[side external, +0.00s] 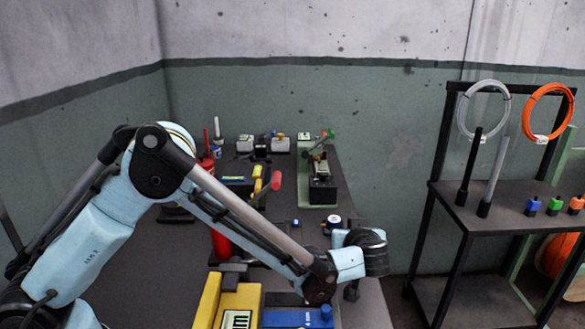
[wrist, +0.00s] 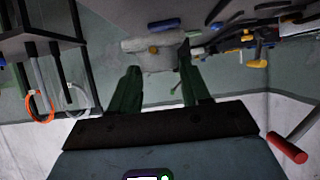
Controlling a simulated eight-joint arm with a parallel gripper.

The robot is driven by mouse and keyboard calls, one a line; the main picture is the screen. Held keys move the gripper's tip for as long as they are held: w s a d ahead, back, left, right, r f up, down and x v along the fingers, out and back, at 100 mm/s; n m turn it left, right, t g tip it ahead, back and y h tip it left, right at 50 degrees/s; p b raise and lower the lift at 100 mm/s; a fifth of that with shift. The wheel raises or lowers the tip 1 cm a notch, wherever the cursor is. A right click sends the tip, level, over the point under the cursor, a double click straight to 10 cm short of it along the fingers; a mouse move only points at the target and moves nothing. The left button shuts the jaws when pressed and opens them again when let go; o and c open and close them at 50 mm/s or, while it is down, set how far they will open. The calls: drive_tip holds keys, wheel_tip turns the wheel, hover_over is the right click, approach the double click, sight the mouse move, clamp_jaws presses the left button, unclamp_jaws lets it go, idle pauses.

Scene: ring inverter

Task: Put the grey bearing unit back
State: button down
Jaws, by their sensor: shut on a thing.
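In the wrist view, a pale grey bearing unit (wrist: 150,44) with a small yellow spot lies between the tips of my gripper (wrist: 158,60). The two dark green fingers are shut on it. In the side view my wrist hangs over the right edge of the dark bench (side external: 345,225), and the held unit cannot be made out there. Two similar light grey blocks, one on the left (side external: 245,143) and one on the right (side external: 280,144), stand at the back of the bench.
A green-based machine (side external: 318,170) stands at the back right of the bench. A red-handled tool (side external: 276,181) sticks up mid-bench. Yellow and blue items (side external: 240,300) lie in front. A black rack (side external: 450,187) with cable coils stands right, beyond an open gap.

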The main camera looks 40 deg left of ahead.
drive_tip(key=shift+w+a+f, duration=0.3)
drive_tip(key=shift+f, duration=1.95)
drive_tip(key=c, duration=0.5)
unclamp_jaws()
drive_tip(key=shift+f, duration=0.1)
drive_tip(key=shift+s, duration=0.1)
